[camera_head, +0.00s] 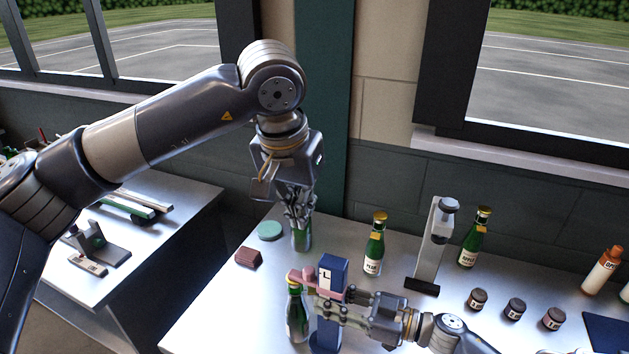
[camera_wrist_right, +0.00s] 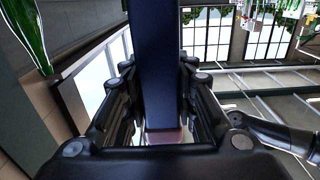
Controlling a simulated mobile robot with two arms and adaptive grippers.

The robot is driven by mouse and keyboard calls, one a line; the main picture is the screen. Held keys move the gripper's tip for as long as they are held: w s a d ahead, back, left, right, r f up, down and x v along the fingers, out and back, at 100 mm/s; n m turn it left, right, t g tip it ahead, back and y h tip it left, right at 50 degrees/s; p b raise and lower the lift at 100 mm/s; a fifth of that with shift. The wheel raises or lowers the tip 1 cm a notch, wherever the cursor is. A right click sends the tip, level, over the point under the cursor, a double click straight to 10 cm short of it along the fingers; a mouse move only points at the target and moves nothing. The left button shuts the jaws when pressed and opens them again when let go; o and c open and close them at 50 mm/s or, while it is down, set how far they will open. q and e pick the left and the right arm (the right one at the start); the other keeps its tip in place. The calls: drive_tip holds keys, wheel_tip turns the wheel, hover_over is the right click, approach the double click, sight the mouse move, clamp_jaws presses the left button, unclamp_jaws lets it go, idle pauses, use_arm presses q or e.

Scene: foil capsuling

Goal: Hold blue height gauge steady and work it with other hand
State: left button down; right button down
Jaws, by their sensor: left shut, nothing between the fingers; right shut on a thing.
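The blue height gauge (camera_head: 332,274) stands upright near the front of the metal table, marked with a white "L". Its pink arm (camera_head: 302,280) reaches left over the top of a green bottle (camera_head: 296,318); I cannot tell whether they touch. My right gripper (camera_head: 330,306) comes from the right and is shut on the gauge's column. In the right wrist view the dark blue column (camera_wrist_right: 158,65) runs between the fingers. My left gripper (camera_head: 300,214) is shut and empty, pointing down above another green bottle (camera_head: 302,240), whose top its fingers hide.
A labelled green bottle (camera_head: 375,250), a grey upright stand (camera_head: 432,245) and another green bottle (camera_head: 474,240) stand behind. Several small brown jars (camera_head: 515,308) are at right. A dark red block (camera_head: 248,257) and a green disc (camera_head: 270,231) lie at left.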

drive_tip(key=c, duration=1.2)
unclamp_jaws()
drive_tip(key=shift+d, duration=0.1)
